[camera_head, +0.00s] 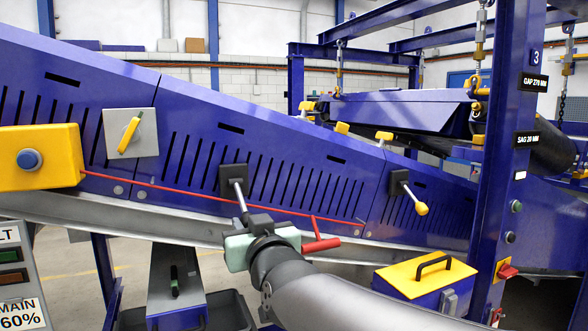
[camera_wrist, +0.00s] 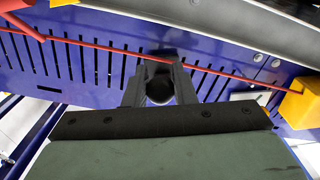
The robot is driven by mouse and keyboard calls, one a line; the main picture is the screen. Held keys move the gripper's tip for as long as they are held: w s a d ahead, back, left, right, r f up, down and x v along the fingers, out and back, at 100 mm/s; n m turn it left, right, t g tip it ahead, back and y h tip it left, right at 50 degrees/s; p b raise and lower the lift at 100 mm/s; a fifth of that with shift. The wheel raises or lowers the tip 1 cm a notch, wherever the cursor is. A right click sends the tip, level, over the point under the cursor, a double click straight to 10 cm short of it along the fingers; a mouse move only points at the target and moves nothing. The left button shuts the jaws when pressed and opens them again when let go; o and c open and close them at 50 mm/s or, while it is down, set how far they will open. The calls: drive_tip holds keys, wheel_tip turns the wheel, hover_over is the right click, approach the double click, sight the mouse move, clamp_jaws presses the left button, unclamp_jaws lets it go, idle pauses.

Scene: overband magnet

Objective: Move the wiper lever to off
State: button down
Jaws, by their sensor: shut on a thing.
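A lever with a metal rod (camera_head: 240,195) rises from my gripper to a dark square mount (camera_head: 233,179) on the blue conveyor side. The rod points down and slightly right. My gripper (camera_head: 250,224) is shut on the lever's lower end, and the fingers hide its grip in the head view. In the wrist view my gripper (camera_wrist: 159,88) has a dark round end (camera_wrist: 159,90) between its fingers. A second lever with a yellow knob (camera_head: 421,208) sits further right on its own dark mount, pointing down and right. I cannot read a label or an off mark on either lever.
A red handle (camera_head: 320,244) is close right of my gripper. A yellow-lidded box (camera_head: 425,272) stands lower right, beside a blue post (camera_head: 497,160).

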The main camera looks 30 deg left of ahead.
drive_tip(key=c, duration=1.1)
unclamp_jaws()
drive_tip(key=shift+a+f, duration=0.1)
drive_tip(key=shift+f, duration=0.05)
drive_tip(key=shift+b+v, duration=1.9)
drive_tip(key=shift+v, duration=1.65)
drive_tip(key=shift+w+a, duration=0.1)
drive_tip(key=shift+w, duration=0.05)
